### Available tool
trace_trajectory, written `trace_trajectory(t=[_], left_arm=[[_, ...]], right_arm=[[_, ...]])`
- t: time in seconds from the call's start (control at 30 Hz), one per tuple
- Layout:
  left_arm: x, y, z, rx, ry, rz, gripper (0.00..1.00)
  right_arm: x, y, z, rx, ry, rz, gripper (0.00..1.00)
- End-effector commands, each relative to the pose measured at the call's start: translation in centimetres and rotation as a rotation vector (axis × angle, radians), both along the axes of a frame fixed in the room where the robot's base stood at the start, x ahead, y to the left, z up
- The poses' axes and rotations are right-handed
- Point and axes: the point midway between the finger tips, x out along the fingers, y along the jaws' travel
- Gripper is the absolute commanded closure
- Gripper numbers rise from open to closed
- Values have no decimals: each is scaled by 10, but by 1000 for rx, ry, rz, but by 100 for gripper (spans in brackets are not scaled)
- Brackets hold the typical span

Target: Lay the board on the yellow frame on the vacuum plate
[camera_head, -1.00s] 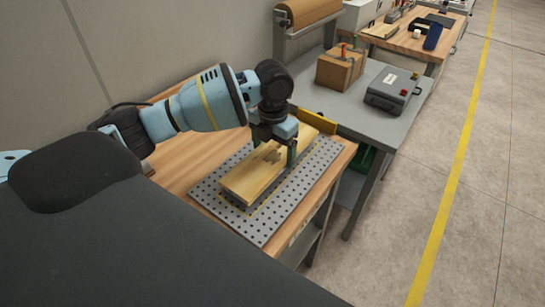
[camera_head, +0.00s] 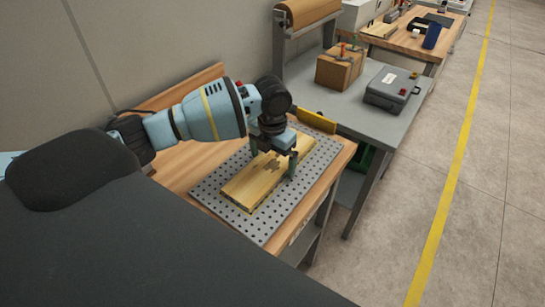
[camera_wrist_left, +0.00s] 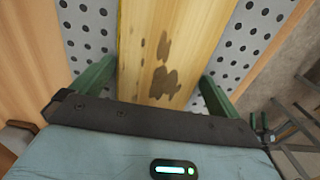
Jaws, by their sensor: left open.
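The board (camera_head: 258,183) is a pale wooden plank with dark knots. It lies lengthwise over the grey perforated vacuum plate (camera_head: 215,203) and looks flat on it. A thin yellow line of the frame (camera_wrist_left: 121,35) shows along the board's left edge in the left wrist view; most of the frame is hidden beneath the board. My left gripper (camera_head: 273,159) is open over the far part of the board, one green finger on each side. The left wrist view shows its fingers (camera_wrist_left: 155,86) standing apart from the board's edges. My right gripper is not in view.
The plate rests on a wooden-topped bench (camera_head: 185,165) against the wall. A yellow bar (camera_head: 317,121) stands at the plate's far end. A grey table beyond carries a cardboard box (camera_head: 340,68) and a grey case (camera_head: 391,88). The floor to the right is clear.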

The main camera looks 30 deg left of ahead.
Motion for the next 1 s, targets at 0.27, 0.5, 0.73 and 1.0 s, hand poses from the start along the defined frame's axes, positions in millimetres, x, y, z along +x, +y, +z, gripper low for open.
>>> trace_trajectory(t=[0.27,0.5,0.73,1.0], left_arm=[[1,0,26,-1,-4,-1,0],[1,0,75,-1,-5,0,0],[0,0,110,-1,-1,0,0],[0,0,123,0,1,0,0]], right_arm=[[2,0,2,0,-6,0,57],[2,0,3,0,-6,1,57],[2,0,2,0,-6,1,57],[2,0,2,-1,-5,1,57]])
